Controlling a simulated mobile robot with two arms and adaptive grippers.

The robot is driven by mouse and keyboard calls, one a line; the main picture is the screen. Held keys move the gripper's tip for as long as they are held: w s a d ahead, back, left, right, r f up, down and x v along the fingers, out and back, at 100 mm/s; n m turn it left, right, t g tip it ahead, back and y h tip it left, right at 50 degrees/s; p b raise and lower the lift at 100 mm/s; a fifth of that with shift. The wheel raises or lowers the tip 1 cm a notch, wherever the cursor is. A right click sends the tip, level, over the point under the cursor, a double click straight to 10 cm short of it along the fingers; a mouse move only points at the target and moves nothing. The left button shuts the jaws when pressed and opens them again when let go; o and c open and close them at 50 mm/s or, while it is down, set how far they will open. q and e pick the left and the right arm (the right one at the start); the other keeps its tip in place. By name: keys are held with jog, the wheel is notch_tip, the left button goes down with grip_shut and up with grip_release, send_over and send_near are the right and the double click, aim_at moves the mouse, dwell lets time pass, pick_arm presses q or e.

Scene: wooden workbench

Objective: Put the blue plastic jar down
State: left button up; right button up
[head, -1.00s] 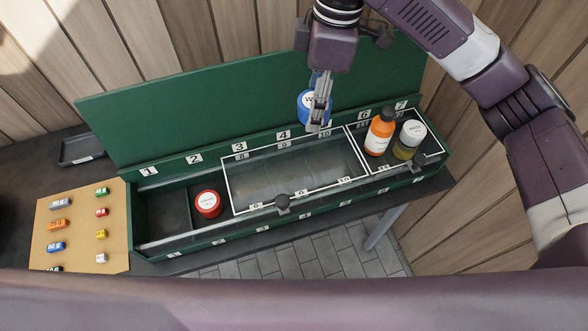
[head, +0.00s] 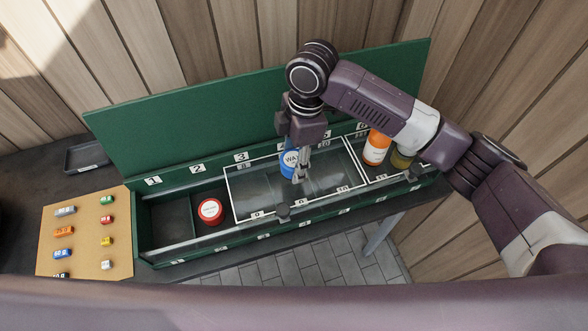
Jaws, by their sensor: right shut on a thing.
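The blue plastic jar (head: 288,164), with a white label, is at the back part of the glass-covered middle section of the green case. My right gripper (head: 299,178) is shut on it from above, and the fingers cover its right side. I cannot tell whether the jar touches the glass or hangs just above it. The green case (head: 160,262) has numbered compartments and its lid stands open at the back. My left gripper is not in view.
A red jar (head: 210,211) stands in an open compartment on the left. An orange bottle (head: 376,148) and an olive jar (head: 401,160) stand at the right, partly behind my arm. A tan board (head: 85,262) with several small coloured blocks and a dark tray (head: 86,155) lie left.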

jog(key=shift+f+p, duration=0.4)
jog(key=shift+f, duration=2.3)
jog(key=shift+f, duration=0.15)
jog(key=o, duration=1.3)
jog(key=r+b, duration=0.1)
jog(key=r, duration=0.3)
jog(key=d+r+b, duration=0.1)
jog(key=r, duration=0.3)
jog(key=r+b, duration=0.1)
jog(key=r, duration=0.3)
jog(key=shift+w+d+r, duration=0.15)
jog(key=shift+w, duration=0.1)
